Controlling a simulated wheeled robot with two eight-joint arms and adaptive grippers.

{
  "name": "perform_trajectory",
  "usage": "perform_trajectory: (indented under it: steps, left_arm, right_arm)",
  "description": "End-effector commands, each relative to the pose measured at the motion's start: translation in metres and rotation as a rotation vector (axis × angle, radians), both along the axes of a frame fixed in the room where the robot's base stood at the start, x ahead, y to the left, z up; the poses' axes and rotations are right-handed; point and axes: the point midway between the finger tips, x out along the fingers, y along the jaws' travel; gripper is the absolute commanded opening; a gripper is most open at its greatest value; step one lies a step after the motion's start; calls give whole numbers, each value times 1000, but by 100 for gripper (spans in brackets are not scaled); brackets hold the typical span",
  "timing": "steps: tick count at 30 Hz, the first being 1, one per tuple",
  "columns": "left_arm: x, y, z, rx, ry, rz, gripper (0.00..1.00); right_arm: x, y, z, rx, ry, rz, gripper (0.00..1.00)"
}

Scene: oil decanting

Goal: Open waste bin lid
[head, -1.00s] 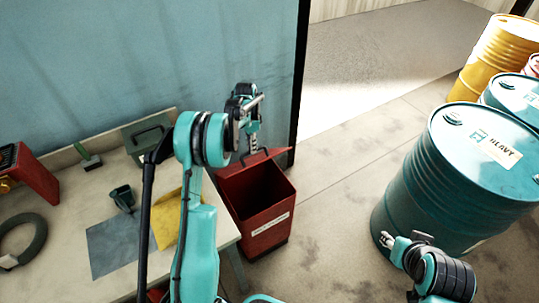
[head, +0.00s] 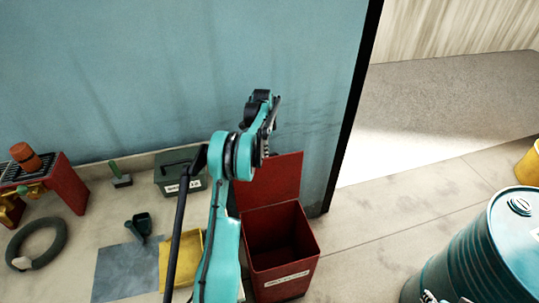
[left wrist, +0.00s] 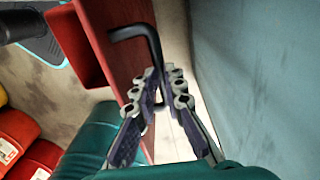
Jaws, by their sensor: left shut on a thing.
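The red waste bin (head: 262,266) stands open beside the table in the head view, its dark inside showing. Its red lid (head: 287,178) is tilted up, close to upright, at the back of the bin near the blue wall. My left gripper (head: 266,142) is behind the lid's upper left part, partly hidden by my arm. In the left wrist view, my left gripper (left wrist: 165,85) is shut on the bent black lid handle (left wrist: 138,32), beside the red lid (left wrist: 105,45). Only the tip of my right gripper (head: 430,298) shows at the bottom edge, away from the bin.
The table (head: 85,215) at left holds a dark green box (head: 180,170), a yellow tray (head: 190,245), a black scoop (head: 139,226) and a hose ring (head: 60,240). A teal drum (head: 480,250) stands at right. Floor between bin and drum is clear.

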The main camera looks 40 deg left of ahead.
Motion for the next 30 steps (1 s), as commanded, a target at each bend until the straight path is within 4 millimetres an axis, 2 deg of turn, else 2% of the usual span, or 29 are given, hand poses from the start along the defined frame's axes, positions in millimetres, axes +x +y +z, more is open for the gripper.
perform_trajectory:
  steps: [1, 18, 19, 21, 30]
  left_arm:
    - [-4, 2, -19, -6, 16, 1, 0]
    - [-1, 4, -21, -9, 17, -1, 0]
    - [-1, 4, -21, -9, 17, -1, 19]
    - [-1, 4, -21, -8, 16, -1, 33]
    - [1, 4, -17, -6, 11, -1, 33]
  right_arm:
    - [0, 0, -4, 0, 0, 0, 40]
    - [0, 0, -5, 0, 0, 0, 40]
    - [0, 0, -5, 0, 0, 0, 40]
    - [0, 0, -5, 0, 0, 0, 40]
    - [0, 0, -2, 0, 0, 0, 40]
